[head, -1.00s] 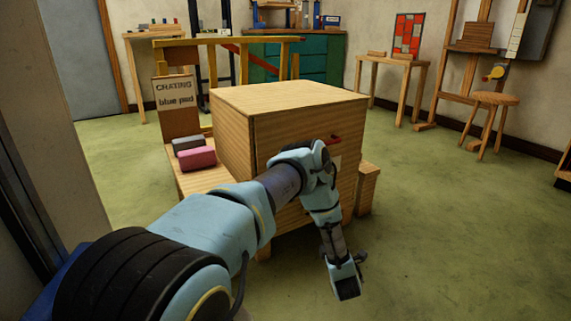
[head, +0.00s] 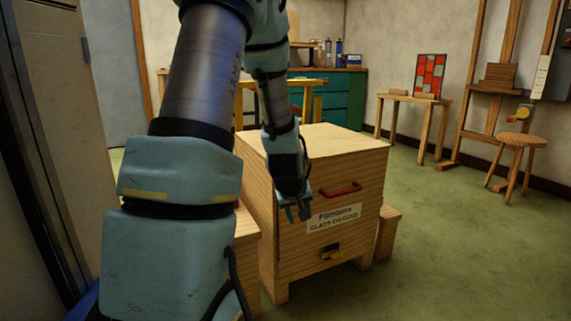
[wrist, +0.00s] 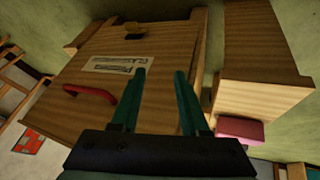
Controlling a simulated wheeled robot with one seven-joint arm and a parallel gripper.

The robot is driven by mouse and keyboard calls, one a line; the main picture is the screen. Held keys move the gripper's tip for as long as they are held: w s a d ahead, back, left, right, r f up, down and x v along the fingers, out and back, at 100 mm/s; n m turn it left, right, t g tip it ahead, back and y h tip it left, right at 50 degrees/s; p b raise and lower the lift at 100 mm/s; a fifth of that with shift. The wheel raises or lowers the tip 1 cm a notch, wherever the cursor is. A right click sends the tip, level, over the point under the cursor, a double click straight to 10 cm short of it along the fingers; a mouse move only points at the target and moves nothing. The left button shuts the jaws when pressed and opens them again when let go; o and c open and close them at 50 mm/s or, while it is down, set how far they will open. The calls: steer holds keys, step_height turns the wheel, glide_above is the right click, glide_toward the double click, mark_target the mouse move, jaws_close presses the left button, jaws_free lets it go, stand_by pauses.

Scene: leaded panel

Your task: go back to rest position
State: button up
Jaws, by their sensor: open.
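My gripper (head: 297,211) hangs pointing down in front of the left part of the wooden crate's front face in the head view. In the wrist view my gripper (wrist: 158,82) shows two dark green fingers spread apart with nothing between them. The wooden crate (head: 300,250) has a red handle (head: 341,190), a white label (head: 334,217) and a small dark latch (head: 330,252). The red handle (wrist: 90,93) and the label (wrist: 114,65) also show in the wrist view. I cannot tell whether a fingertip touches the crate.
A low wooden bench (wrist: 262,60) stands beside the crate, with a pink pad (wrist: 239,129) at its end. A wooden stool (head: 517,141) and a table with a red leaded panel (head: 430,76) stand at the back right. The green floor (head: 460,240) at right is clear.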

steer(key=s+a+r+m+g+y+p, duration=0.15)
steer(key=s+a+r, duration=0.3)
steer(key=s, duration=0.45)
steer(key=s+a+r+m+g+p, duration=0.1)
steer(key=s+a+r+m+g, duration=0.2)
steer(key=s+a, duration=0.4)
step_height(320, 180, up, 38)
steer(key=d+n+p, duration=0.1)
steer(key=p, duration=3.6)
steer(key=shift+s+f, duration=0.2)
steer(key=shift+s, duration=0.1)
steer(key=shift+d, duration=0.1)
